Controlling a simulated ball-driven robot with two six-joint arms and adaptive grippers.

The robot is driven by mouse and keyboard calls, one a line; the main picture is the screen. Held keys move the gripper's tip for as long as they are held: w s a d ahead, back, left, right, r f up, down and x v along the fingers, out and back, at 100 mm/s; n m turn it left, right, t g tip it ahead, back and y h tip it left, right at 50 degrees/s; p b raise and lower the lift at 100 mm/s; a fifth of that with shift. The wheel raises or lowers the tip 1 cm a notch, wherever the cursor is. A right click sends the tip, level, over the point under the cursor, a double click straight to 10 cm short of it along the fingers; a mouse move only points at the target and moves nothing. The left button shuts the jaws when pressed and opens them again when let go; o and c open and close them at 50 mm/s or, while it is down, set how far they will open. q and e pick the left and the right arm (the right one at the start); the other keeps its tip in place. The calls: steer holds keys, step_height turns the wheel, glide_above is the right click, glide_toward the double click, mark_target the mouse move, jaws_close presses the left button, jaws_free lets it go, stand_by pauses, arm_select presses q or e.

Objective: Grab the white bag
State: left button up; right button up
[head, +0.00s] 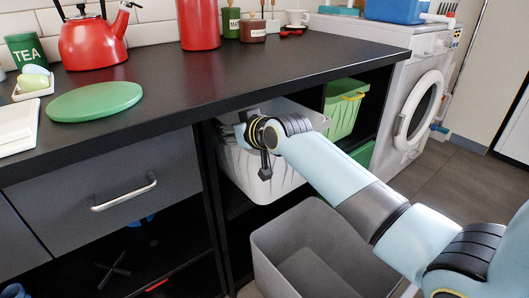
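My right gripper (254,150) reaches from the right into the opening under the worktop, at a whitish slotted bin (284,184). Its dark fingers are partly hidden by the wrist, and I cannot tell whether they are open or shut. I cannot make out a separate white bag; the bin's inside is mostly hidden by my arm and the worktop. My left gripper does not show clearly.
An empty grey bin (310,250) stands below on the floor. A green basket (343,115) is right of the whitish bin. The black worktop (210,85) overhangs. A drawer front (110,190) is left, a washing machine (410,110) right.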

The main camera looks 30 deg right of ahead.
jaws_close()
stand_by(0.3)
stand_by(0.3)
